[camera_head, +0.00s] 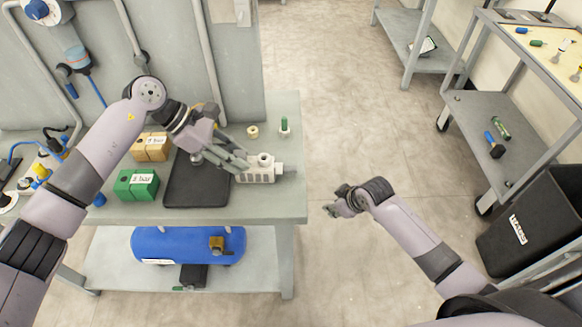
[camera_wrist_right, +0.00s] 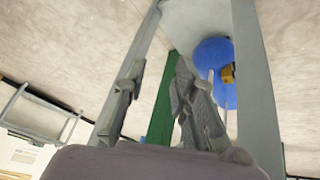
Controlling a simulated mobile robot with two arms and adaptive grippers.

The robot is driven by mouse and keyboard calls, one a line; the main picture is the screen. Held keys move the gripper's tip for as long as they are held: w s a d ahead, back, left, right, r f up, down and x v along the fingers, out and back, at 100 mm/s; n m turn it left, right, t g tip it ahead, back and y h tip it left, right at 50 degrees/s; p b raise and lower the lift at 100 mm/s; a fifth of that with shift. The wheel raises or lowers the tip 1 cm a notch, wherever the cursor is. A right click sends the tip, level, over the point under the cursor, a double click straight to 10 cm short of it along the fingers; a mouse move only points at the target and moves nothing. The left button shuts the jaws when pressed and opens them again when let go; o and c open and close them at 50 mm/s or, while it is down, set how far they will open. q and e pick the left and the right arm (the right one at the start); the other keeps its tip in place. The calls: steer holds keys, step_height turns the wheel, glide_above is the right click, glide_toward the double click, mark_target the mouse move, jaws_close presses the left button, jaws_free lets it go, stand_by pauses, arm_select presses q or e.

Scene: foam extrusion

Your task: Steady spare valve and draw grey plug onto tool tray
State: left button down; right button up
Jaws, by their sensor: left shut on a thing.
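The spare valve (camera_head: 258,172) is a pale block with a round port on top, lying at the right end of the bench. My left gripper (camera_head: 238,164) is shut on its left end. A small light grey stub, which may be the grey plug (camera_head: 284,170), sticks out of the valve's right side. The dark flat tray (camera_head: 196,182), likely the tool tray, lies left of the valve, under my left gripper and wrist. My right gripper (camera_head: 338,206) hangs over the floor right of the bench; in the right wrist view its fingers (camera_wrist_right: 160,100) stand apart.
Green (camera_head: 138,184) and tan (camera_head: 150,147) boxes stand left of the tray. A small tan ring (camera_head: 253,131) and a green-topped piece (camera_head: 284,126) stand behind the valve. A blue tank (camera_head: 185,245) is on the lower shelf. A black bin (camera_head: 530,222) stands right.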

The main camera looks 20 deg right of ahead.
steer(key=w+a+r+n+y, duration=0.1)
steer(key=a+r+n, duration=0.2)
steer(key=r, duration=1)
steer(key=n+t+y, duration=0.1)
steer(key=n+t, duration=0.1)
steer(key=n, duration=0.5)
glide_toward(296, 169)
steer(key=shift+x, duration=4.15)
steer(key=shift+c, duration=0.5)
jaws_close()
